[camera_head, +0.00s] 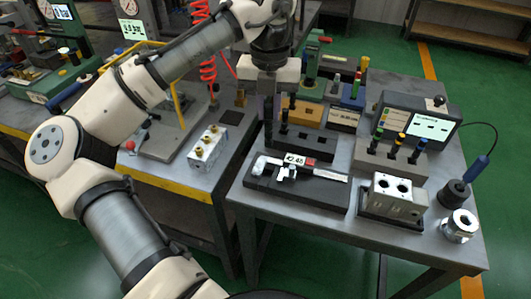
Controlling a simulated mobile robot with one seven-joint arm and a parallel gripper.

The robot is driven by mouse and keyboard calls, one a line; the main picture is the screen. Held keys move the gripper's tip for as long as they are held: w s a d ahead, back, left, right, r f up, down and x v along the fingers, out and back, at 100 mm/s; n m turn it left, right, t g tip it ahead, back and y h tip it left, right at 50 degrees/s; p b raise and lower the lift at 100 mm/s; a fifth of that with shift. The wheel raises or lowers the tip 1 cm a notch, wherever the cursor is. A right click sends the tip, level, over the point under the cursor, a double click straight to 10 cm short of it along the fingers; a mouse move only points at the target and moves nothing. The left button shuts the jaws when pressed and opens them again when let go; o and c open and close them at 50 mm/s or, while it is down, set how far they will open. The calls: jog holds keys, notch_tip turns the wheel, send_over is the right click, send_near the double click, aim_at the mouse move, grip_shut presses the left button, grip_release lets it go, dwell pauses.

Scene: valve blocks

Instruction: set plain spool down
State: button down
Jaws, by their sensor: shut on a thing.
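My gripper (277,104) points down over the left end of a dark rack (311,144) with square holes, on the right-hand grey table. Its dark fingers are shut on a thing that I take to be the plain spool. The spool is small and dark here and largely hidden between the fingers, so I cannot tell whether it touches the rack. A silver valve block (395,196) with two round bores on top lies on a dark base at the table's front right.
A caliper (300,169) lies on a black tray in front of the rack. Colour-capped gauges (395,144) stand in a grey block. A tester box (417,121), a black cylinder (453,193) and a metal fitting (460,226) occupy the right side. A brass-fitted block (207,148) sits on the left bench.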

notch_tip(320, 180, down, 12)
jog(key=shift+p, duration=0.45)
jog(key=shift+f, duration=0.2)
jog(key=c, duration=1.3)
grip_release()
jog(key=shift+c, duration=0.2)
jog(key=shift+a, duration=0.1)
